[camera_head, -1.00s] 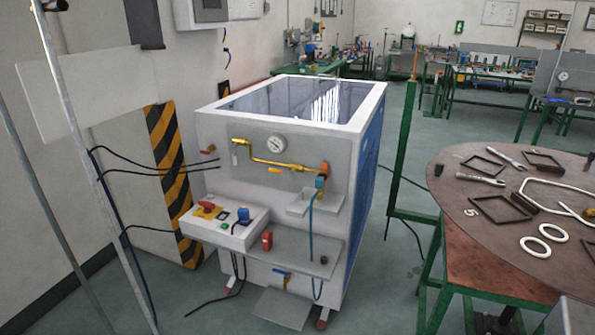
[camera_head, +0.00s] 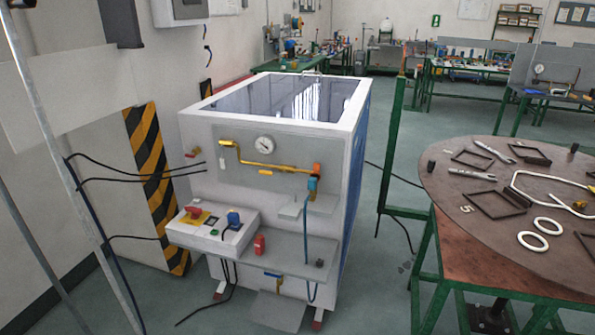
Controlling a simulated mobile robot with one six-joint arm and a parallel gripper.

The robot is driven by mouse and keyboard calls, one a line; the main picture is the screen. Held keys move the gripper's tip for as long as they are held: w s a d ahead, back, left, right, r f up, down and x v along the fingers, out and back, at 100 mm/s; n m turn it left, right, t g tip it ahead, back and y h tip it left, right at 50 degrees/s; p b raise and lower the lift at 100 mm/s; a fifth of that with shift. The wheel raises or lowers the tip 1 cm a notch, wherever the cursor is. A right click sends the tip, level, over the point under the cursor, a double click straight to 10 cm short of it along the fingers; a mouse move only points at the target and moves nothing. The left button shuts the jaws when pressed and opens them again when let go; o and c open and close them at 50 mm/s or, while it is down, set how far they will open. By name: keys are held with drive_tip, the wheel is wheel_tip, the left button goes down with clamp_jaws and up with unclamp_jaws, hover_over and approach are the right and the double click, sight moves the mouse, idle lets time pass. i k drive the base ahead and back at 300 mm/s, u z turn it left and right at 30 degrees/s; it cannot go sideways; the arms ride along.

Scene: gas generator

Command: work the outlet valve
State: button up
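The gas generator (camera_head: 200,150) is a white cabinet left of centre in the head view, its front facing me. A yellow pipe (camera_head: 262,163) runs across its grey front panel below a round gauge (camera_head: 265,145). At the pipe's right end are an orange fitting (camera_head: 317,169) and a blue fitting (camera_head: 312,184) with a blue hose (camera_head: 305,225) hanging down. A small yellow handle lies just under the pipe. Another valve with a blue handle (camera_head: 272,274) sits low on the front. Which one is the outlet valve I cannot tell. My gripper is not in view.
A round brown table (camera_head: 460,180) with tools and white rings stands at the right on green legs. A green post (camera_head: 393,150) stands between it and the generator. A control box (camera_head: 190,235) juts from the generator's front. Black cables run left.

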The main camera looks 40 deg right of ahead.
sight(284, 174)
drive_tip(key=u, duration=1.05)
drive_tip(key=k, duration=0.1)
drive_tip(key=z, duration=2.25)
drive_tip(key=k, duration=0.6)
drive_tip(key=u, duration=0.45)
drive_tip(key=i, duration=0.5)
drive_tip(key=z, duration=0.05)
